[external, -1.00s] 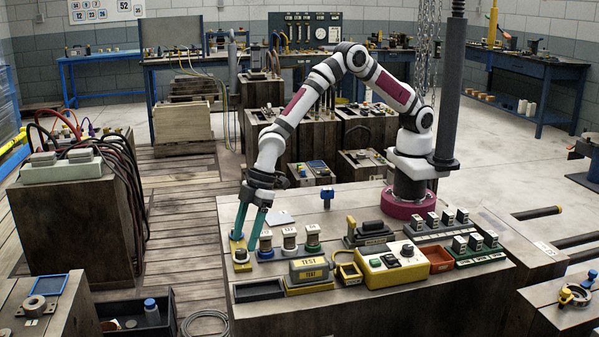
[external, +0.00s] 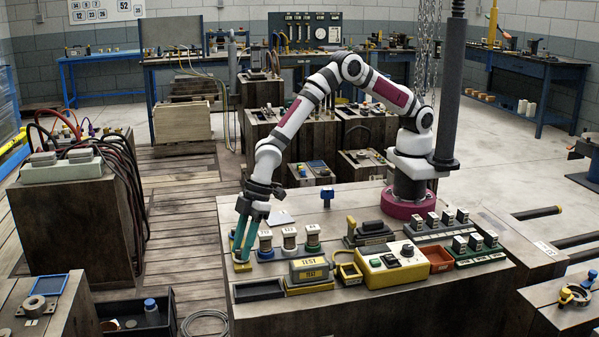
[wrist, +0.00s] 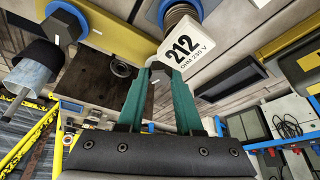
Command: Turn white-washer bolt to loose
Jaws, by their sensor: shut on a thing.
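A yellow mounting plate (external: 242,268) lies at the left end of the bench and shows in the wrist view as a yellow strip (wrist: 108,33). The white-washer bolt (wrist: 159,72) is at its near end, mostly hidden by my fingers; only a grey bit of the head shows. My gripper (external: 242,257) points down with its teal fingertips closed on this bolt; the fingers also show in the wrist view (wrist: 160,82). A second bolt with a blue washer (wrist: 65,20) sits at the other end of the plate, clear of my fingers.
Close to the right of my fingers stands a ribbed post with a blue base (external: 265,253) and a white 212 tag (wrist: 187,50). Similar posts with white (external: 290,249) and green (external: 312,246) bases follow. A dark tray (external: 258,291) lies in front.

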